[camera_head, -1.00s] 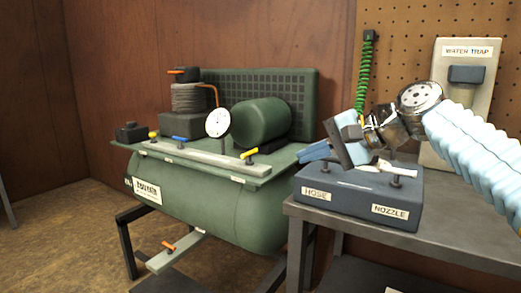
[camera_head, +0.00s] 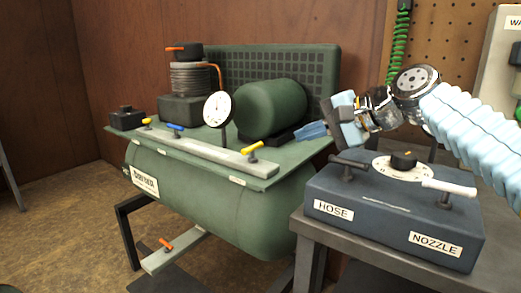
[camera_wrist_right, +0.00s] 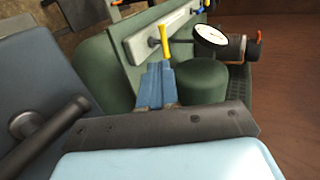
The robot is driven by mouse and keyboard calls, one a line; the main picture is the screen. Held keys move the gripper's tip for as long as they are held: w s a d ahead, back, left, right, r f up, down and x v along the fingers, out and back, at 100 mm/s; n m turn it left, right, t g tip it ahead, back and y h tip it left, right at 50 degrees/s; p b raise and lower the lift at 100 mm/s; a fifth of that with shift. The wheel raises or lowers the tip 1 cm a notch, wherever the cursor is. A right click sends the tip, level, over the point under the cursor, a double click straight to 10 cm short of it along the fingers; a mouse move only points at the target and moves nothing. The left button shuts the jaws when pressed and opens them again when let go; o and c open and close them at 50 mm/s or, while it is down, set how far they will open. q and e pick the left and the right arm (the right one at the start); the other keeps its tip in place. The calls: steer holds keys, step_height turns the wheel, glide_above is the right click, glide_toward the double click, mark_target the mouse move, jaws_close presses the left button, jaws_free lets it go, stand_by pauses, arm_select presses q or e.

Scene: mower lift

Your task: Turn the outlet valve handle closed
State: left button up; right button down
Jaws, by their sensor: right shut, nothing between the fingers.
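A green compressor (camera_head: 215,205) carries a pale manifold bar (camera_head: 205,150) with small valve handles: a yellow one (camera_head: 252,147) at its right end, a blue one (camera_head: 176,127) and another yellow one (camera_head: 147,121). Their labels are too small to read, so I cannot tell which is the outlet. My right gripper (camera_head: 312,131) is shut and empty, to the right of the right-end yellow handle and apart from it in the head view. In the wrist view, the blue fingers (camera_wrist_right: 156,80) point toward a yellow handle (camera_wrist_right: 164,42); contact is unclear. My left gripper is not in view.
A dark box (camera_head: 390,215) labelled HOSE and NOZZLE, with a dial (camera_head: 402,167) and a black and a white handle, stands on the grey bench below my right arm. A gauge (camera_head: 217,110) rises behind the bar. An orange handle (camera_head: 166,243) sits low under the tank.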

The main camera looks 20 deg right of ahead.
mark_target(253, 152)
steer(key=x, duration=1.3)
steer(key=shift+a+f, duration=0.15)
steer(key=shift+f, duration=0.05)
